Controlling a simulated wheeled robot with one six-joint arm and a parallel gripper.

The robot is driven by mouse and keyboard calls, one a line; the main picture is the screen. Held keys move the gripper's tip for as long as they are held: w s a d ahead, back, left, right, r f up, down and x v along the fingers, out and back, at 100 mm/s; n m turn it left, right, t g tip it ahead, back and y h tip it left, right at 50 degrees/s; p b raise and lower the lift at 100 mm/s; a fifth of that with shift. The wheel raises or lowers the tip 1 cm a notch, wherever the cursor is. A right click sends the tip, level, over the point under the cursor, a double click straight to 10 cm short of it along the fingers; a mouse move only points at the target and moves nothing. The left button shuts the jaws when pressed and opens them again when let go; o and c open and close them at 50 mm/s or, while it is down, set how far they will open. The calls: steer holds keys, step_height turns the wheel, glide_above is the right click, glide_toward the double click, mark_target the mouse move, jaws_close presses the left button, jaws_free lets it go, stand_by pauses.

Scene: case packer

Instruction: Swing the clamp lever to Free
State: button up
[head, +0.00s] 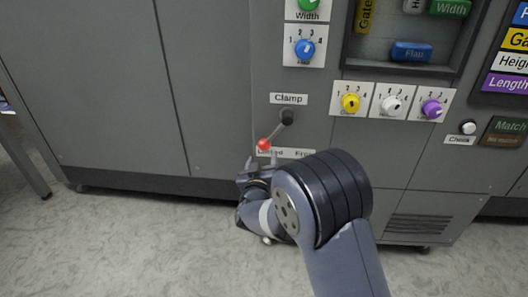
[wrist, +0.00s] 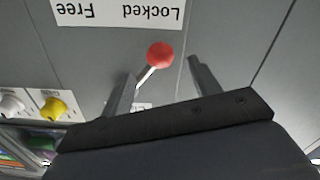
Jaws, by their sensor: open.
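The clamp lever (head: 273,133) is a short metal rod with a red ball knob (head: 263,144), on a dark pivot (head: 287,117) below the Clamp label (head: 289,99). It points down and to the left, toward the Locked end of the Locked/Free label (head: 300,153). My gripper (head: 262,159) is open, just below the knob in the head view. In the wrist view, which is upside down, the knob (wrist: 160,55) shows between the two spread fingers of my gripper (wrist: 163,70), with gaps on both sides. My arm covers part of the label's lower edge in the head view.
Yellow, white and purple dials (head: 392,103) sit right of the lever. A blue dial (head: 305,48) is above it. A check button (head: 467,128) is farther right. The grey panel left of the lever is bare, and the floor in front is clear.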

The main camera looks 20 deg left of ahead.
mark_target(264, 149)
steer(key=shift+b+x, duration=0.35)
steer(key=shift+x, duration=2.35)
jaws_close()
